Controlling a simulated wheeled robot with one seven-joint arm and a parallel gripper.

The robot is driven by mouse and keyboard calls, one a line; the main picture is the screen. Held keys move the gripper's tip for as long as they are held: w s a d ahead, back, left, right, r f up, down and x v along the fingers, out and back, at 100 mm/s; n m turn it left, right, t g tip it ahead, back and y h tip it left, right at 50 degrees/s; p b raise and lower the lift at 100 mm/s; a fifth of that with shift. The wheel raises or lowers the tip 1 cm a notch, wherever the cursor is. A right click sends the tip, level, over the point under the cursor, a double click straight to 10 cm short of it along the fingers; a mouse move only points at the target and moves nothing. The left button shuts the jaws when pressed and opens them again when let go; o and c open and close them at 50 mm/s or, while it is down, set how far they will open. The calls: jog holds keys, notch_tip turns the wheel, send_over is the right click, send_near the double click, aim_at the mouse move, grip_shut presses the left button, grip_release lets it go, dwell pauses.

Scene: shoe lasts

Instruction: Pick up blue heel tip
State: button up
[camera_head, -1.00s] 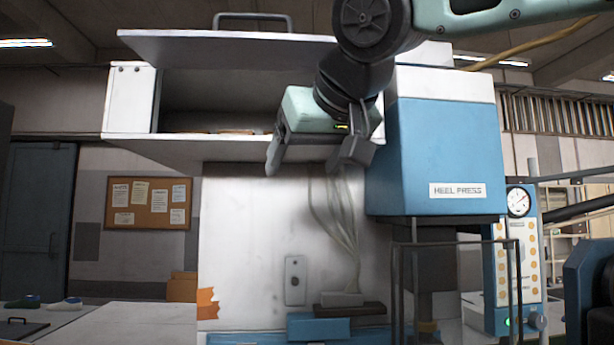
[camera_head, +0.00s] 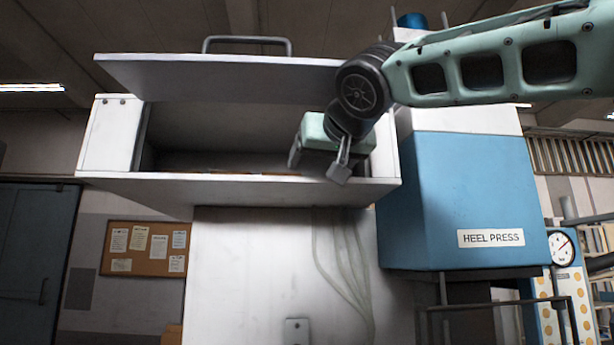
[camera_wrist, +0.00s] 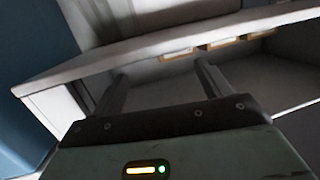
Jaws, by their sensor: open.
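No blue heel tip can be made out in either view. My gripper (camera_head: 318,170) is open and empty at the front of a white wall cabinet (camera_head: 112,140), near its right end, with its fingers by the front edge of the cabinet floor. In the wrist view my gripper (camera_wrist: 160,85) has its two fingers apart, pointing toward the cabinet's interior. Several small tan-edged items (camera_wrist: 225,43) lie in a row inside; their contents are too small to tell. In the head view only a thin tan strip of them shows above the cabinet's front edge.
The cabinet's raised door (camera_head: 220,78) with a handle hangs over the opening. The blue heel press (camera_head: 460,190) stands close on the right. A cork board (camera_head: 147,249) hangs on the wall at the left. The space before the cabinet's left part is free.

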jog(key=shift+p+x, duration=0.35)
jog(key=shift+x, duration=0.85)
jog(key=p+x, duration=0.3)
jog(key=x, duration=0.1)
jog(key=shift+r, duration=0.2)
jog(key=shift+w+a+f, duration=0.1)
jog(key=shift+w+f, duration=0.1)
jog(key=shift+w, duration=0.3)
jog(key=c, duration=1.1)
